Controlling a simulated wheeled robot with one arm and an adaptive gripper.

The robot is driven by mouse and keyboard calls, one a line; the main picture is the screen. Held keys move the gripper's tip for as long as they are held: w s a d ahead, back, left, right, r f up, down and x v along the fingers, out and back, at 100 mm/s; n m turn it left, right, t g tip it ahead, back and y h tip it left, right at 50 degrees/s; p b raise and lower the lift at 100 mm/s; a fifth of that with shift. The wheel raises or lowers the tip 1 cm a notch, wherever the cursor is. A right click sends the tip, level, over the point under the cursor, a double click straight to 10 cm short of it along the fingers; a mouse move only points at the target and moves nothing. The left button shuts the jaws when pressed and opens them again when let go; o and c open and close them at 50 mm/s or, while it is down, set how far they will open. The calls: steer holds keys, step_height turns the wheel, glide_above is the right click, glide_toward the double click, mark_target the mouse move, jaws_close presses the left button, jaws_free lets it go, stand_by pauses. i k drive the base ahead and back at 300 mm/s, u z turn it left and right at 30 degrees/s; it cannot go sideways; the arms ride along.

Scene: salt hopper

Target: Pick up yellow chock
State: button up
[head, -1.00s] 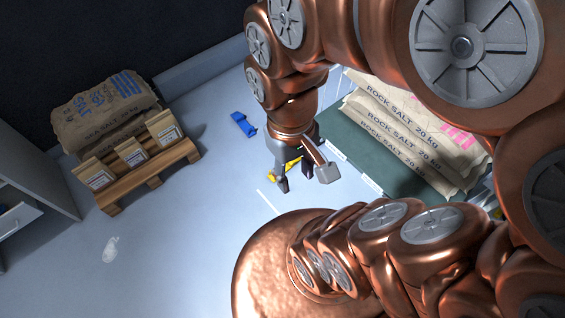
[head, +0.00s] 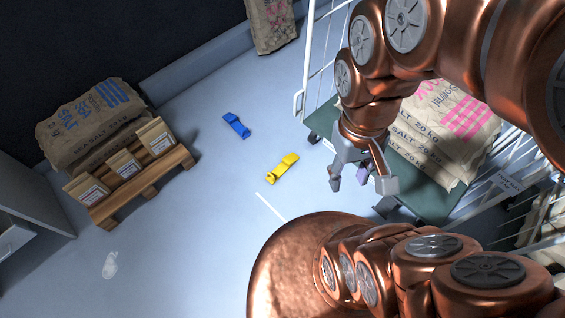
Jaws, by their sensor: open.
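The yellow chock (head: 282,168) lies on the floor near the middle of the head view, in full sight. My gripper (head: 362,184) is to the right of it in the picture, apart from it, with its fingers spread and pointing down. Something small and purple shows between the fingers; I cannot tell whether it is part of the gripper or lies behind it.
A blue chock (head: 236,125) lies on the floor up and left of the yellow one. A wooden pallet (head: 150,190) with sacks and small bags stands at left. A green cart (head: 322,122) with rock salt sacks is at right. Floor around the yellow chock is clear.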

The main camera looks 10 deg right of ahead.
mark_target(288, 161)
steer(key=u, duration=2.2)
steer(key=i, duration=1.75)
steer(key=z, duration=2.85)
